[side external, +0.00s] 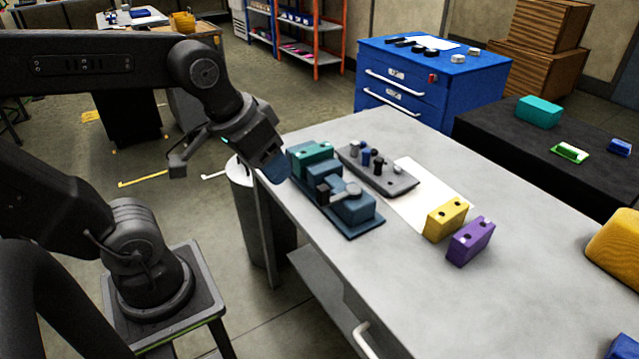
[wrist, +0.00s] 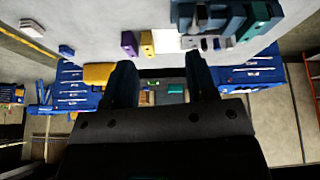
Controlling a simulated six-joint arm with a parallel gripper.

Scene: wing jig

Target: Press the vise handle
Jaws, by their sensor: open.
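The vise (side external: 352,208) is a dark blue-teal block on a base plate at the table's near-left edge, with a teal block (side external: 312,158) at its far-left end. Its grey handle (side external: 347,191) lies on top as a short lever with a round end. My gripper (side external: 272,172) is in the air by the left end of the vise, apart from the handle. In the wrist view my two fingers (wrist: 160,83) are spread with nothing between them. The vise also shows at the top right of the wrist view (wrist: 213,20); its handle is hard to make out there.
A grey tray (side external: 405,185) with several small pegs stands behind the vise, beside a white sheet (side external: 410,205). A yellow block (side external: 446,219) and a purple block (side external: 470,241) stand to the right. The table's front right (side external: 450,310) is clear.

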